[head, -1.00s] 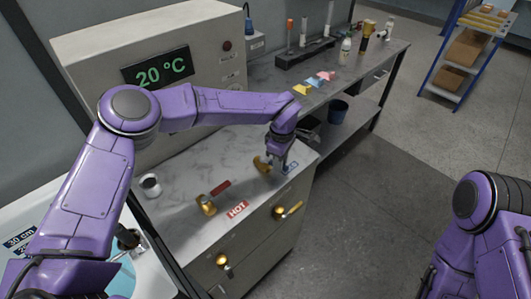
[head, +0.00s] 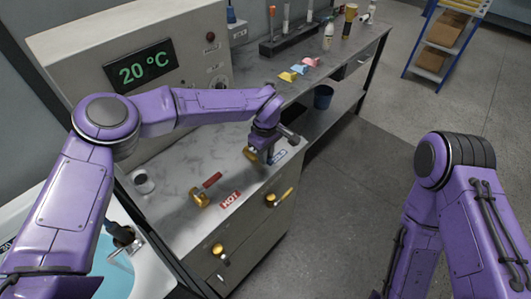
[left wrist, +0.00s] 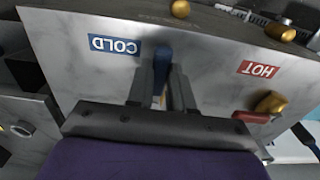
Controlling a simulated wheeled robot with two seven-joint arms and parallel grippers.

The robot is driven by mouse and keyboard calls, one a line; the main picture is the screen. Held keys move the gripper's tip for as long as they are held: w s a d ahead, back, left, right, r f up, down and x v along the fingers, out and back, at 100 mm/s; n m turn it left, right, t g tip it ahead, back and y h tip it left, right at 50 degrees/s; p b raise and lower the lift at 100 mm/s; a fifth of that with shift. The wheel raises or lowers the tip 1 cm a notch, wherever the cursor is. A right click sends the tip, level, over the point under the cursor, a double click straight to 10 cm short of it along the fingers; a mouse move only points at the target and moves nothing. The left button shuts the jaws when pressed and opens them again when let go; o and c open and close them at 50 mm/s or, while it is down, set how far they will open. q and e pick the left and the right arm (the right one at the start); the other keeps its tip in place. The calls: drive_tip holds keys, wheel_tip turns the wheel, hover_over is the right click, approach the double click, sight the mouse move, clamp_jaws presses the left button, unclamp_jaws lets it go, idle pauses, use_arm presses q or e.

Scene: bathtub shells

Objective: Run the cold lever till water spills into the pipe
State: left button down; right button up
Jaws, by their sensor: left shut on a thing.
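My left gripper (head: 268,153) is over the counter's front right part, at the cold lever with its brass base (head: 251,155). In the left wrist view my left gripper (left wrist: 162,92) is shut on the blue cold lever (left wrist: 162,63), between its two dark fingers. The blue COLD label (left wrist: 114,45) lies beside it; fingers hide part of the lever. The hot lever (head: 208,186), red with a brass base, stands by the red HOT label (head: 230,200). I cannot make out a pipe for certain or any water running into one. My right gripper is out of view.
A panel (head: 141,68) reads 20 °C behind the counter (head: 178,160). A grey round cup-like fitting (head: 144,182) stands on the counter. A tub (head: 150,270) with blue water and a dark tap (head: 122,236) is at lower left. The floor at right is clear.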

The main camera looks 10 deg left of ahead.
use_arm(q)
drive_tip(key=shift+w+r, duration=0.15)
drive_tip(key=c, duration=1.2)
unclamp_jaws()
drive_tip(key=shift+c, duration=0.2)
drive_tip(key=shift+o, duration=1.2)
drive_tip(key=shift+r, duration=0.3)
wheel_tip(320, 180, up, 10)
drive_tip(key=b, duration=0.3)
drive_tip(key=shift+s, duration=0.2)
